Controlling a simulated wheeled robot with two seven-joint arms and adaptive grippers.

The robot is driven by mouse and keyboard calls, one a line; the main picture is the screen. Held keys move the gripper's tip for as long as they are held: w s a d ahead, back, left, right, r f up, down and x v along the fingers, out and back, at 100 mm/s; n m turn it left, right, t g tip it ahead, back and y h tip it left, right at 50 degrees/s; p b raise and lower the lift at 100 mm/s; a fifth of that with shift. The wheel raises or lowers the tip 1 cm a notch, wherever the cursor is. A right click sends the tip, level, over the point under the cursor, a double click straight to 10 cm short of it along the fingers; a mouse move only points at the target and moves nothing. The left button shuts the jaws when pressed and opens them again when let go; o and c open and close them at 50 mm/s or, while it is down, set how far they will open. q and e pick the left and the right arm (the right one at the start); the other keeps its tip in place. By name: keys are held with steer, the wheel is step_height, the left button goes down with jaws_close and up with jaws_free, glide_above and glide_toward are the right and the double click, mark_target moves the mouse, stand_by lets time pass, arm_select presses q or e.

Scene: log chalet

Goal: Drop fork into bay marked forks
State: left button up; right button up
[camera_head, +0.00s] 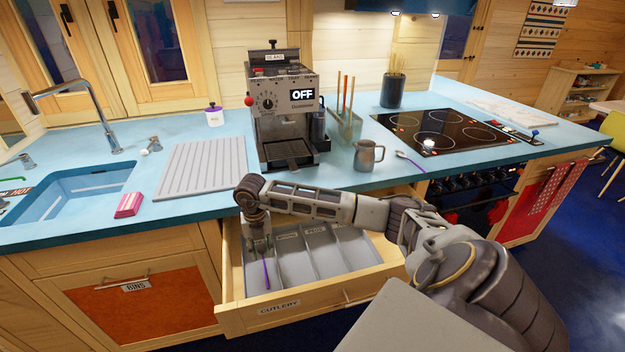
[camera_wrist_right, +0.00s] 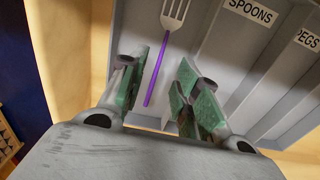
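The fork (camera_wrist_right: 157,68) has pale metal tines and a purple handle. In the wrist view it appears over the leftmost bay (camera_wrist_right: 205,15) of the drawer, between my right gripper's fingers (camera_wrist_right: 162,92), with gaps on both sides. In the head view its purple handle (camera_head: 266,273) shows just below my right gripper (camera_head: 260,243). The fingers are spread and apart from the fork. I cannot tell for sure whether the fork is resting on the bay floor. This bay's label is hidden. My left gripper is not in view.
The cutlery drawer (camera_head: 322,307) is pulled out below the counter; bays to the right are labelled spoons and pegs. A coffee machine (camera_head: 284,112), metal jug (camera_head: 367,156) and spoon (camera_head: 409,160) stand or lie on the counter above. A sink (camera_head: 65,197) is at left.

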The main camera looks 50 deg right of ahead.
step_height(320, 180, up, 10)
steer(key=shift+r, duration=0.2)
stand_by(0.3)
steer(key=shift+f, duration=0.1)
stand_by(0.8)
